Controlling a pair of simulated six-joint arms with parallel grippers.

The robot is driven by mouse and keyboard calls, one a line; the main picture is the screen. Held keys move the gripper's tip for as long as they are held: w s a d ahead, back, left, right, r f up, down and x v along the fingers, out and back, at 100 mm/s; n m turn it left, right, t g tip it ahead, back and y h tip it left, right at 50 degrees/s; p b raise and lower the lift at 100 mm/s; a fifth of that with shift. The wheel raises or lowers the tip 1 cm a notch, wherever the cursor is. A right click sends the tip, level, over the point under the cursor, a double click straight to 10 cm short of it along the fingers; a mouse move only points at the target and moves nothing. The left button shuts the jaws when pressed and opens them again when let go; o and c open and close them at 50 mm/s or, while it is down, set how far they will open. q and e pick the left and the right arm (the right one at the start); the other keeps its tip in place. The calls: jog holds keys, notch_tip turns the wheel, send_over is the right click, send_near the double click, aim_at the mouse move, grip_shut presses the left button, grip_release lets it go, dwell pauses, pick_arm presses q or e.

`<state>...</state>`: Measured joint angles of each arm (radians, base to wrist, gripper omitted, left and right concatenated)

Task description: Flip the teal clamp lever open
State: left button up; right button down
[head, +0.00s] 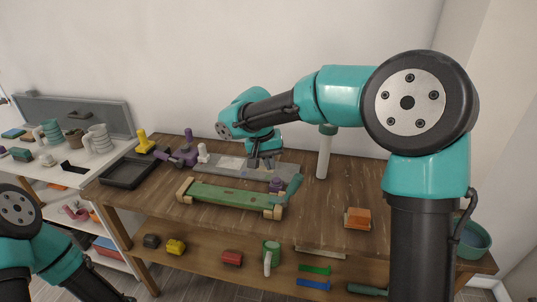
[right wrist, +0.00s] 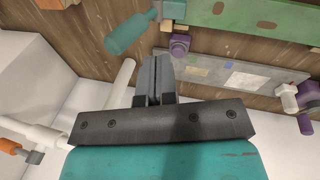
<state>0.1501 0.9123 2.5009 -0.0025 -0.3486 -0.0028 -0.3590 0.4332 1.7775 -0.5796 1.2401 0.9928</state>
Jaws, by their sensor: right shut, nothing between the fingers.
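The teal clamp lever (head: 293,188) sticks up at a tilt from the right end of a green bar (head: 230,196) with wooden end blocks on the table. In the right wrist view the lever's handle (right wrist: 130,34) lies left of the fingertips, apart from them. My right gripper (head: 263,163) is over the grey plate behind the green bar, left of and behind the lever. Its fingers (right wrist: 158,62) are shut and empty. My left arm shows at the lower left, but its gripper is out of view.
A purple knob (head: 277,184) stands close beside the lever. A grey plate (head: 230,166) lies behind the bar. A white post (head: 325,155) stands to the right, and an orange block (head: 357,218) lies near the front edge. The tabletop between lever and orange block is clear.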

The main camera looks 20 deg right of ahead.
aim_at(289, 187)
jog(key=d+f, duration=0.1)
jog(key=f, duration=0.1)
jog(key=d+f, duration=0.4)
jog(key=shift+s, duration=0.4)
